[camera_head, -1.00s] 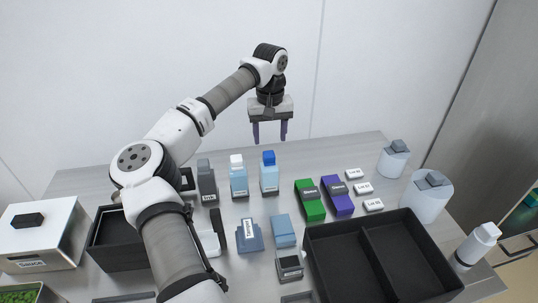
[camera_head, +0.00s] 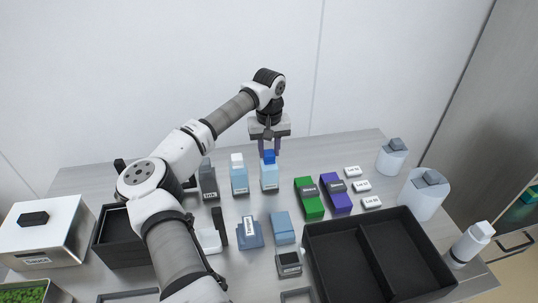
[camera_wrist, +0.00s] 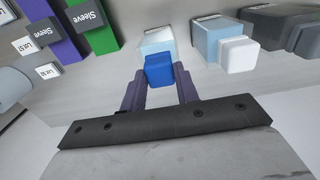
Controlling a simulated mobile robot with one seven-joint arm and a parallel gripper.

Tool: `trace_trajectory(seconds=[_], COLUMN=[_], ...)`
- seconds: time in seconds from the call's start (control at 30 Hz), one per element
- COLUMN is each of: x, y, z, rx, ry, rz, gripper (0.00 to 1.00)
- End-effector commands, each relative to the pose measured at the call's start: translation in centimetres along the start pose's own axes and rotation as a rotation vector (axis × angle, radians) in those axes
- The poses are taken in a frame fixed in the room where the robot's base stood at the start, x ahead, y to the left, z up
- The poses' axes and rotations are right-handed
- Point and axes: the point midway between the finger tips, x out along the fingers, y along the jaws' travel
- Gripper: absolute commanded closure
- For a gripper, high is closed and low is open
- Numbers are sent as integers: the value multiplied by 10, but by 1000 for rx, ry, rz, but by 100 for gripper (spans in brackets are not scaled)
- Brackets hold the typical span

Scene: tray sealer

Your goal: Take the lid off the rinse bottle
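A light blue bottle (camera_head: 270,178) with a blue lid (camera_head: 269,157) stands upright on the table; its label is too small to read. A similar bottle (camera_head: 239,181) with a white lid (camera_head: 237,159) stands just left of it. My gripper (camera_head: 270,152) points down at the blue-lidded bottle. In the wrist view its two purple fingers are apart, one on each side of the blue lid (camera_wrist: 159,71), with narrow gaps visible. The white lid (camera_wrist: 239,55) lies outside the fingers to the right in that view. I cannot tell which bottle is labelled rinse.
A dark grey ink bottle (camera_head: 208,182) stands left of the bottles. Green (camera_head: 308,200) and purple (camera_head: 336,194) sleeve boxes stand to the right. A black divided tray (camera_head: 314,228) fills the front right. The table behind the bottles is clear.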

Motion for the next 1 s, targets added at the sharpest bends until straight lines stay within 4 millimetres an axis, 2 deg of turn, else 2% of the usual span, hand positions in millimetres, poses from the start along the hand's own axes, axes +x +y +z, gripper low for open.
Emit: trace_trajectory(seconds=[0.03,0.13,0.47,0.63,0.77,1.0], x=[0,0,-2,-12,-30,-89], y=[0,0,0,0,0,0], z=[0,0,0,-1,-1,-1], rx=[0,0,0,0,0,0], ry=[0,0,1,2,4,6], rz=[0,0,0,-1,-1,-1], gripper=[79,91,91,91,91,91])
